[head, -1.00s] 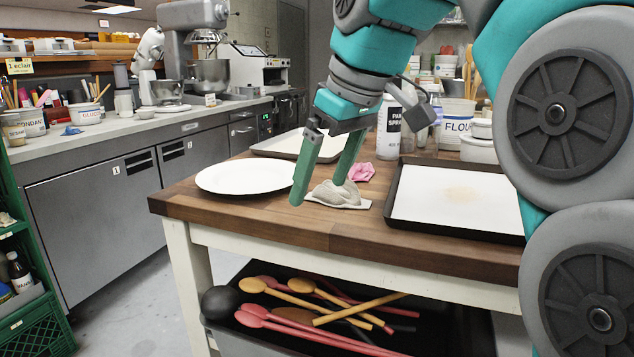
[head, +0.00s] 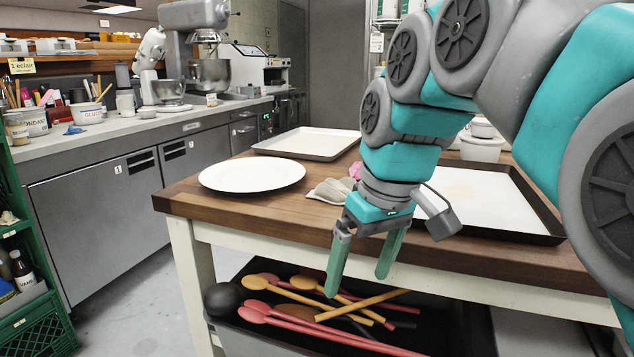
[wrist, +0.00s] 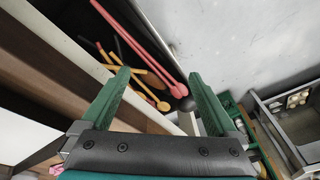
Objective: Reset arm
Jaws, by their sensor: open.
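My gripper (head: 362,283) is open and empty, with its green fingers pointing down in front of the wooden table's (head: 235,207) front edge. It also shows in the wrist view (wrist: 160,82), with its fingers apart and nothing between them. Beyond and below the fingers, a black bin (head: 450,310) of red, yellow and dark spoons sits under the tabletop. The spoons (wrist: 150,45) also show in the wrist view. My arm covers part of the table and the things behind it.
A white plate (head: 252,176), a pale tray (head: 312,143), a grey cloth (head: 330,191) and a dark-rimmed tray (head: 525,217) rest on the table. A green crate (head: 40,335) stands at the lower left. Bare floor (head: 130,305) lies between the table and the counter.

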